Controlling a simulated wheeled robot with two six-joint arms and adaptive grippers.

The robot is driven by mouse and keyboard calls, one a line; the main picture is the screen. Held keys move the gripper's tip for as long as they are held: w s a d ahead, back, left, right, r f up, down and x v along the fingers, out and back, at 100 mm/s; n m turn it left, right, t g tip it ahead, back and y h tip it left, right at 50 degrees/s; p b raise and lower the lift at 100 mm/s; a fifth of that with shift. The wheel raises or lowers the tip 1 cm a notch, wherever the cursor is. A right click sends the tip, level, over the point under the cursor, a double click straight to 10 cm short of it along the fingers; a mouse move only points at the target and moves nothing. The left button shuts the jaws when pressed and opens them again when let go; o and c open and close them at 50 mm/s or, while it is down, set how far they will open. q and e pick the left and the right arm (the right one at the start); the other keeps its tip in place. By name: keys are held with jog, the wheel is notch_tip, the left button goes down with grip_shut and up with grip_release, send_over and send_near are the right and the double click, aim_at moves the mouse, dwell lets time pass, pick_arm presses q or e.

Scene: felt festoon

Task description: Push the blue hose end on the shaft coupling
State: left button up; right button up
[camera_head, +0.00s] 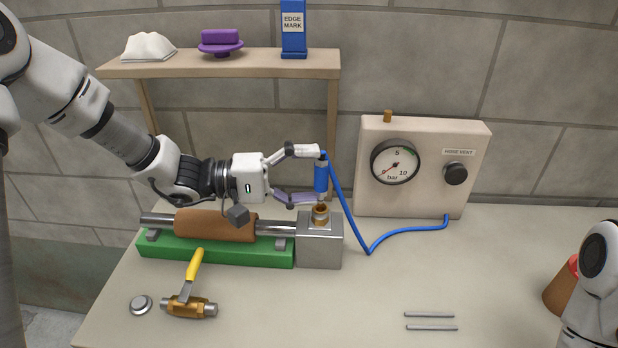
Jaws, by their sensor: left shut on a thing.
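The blue hose end (321,178) is held upright between the fingers of my left gripper (318,175), which is shut on it. It hangs just above the brass shaft coupling (320,214) on the grey metal block (319,250). A small gap seems to show between the hose end and the coupling. The blue hose (369,251) runs from the hose end down to the table and to the front of the gauge box (425,170). My right arm shows at the lower right edge; its gripper is out of view.
A green base (215,251) carries a shaft with a brown roller (215,225). A wooden shelf (220,67) stands behind.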

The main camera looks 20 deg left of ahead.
dwell(0.6)
pick_arm(q)
jog(key=shift+b, duration=0.4)
jog(key=shift+f+b, duration=0.35)
jog(key=shift+b, duration=0.05)
jog(key=shift+f+b, duration=0.85)
jog(key=shift+b, duration=0.3)
jog(key=o, duration=0.9)
jog(key=shift+a+r, duration=0.1)
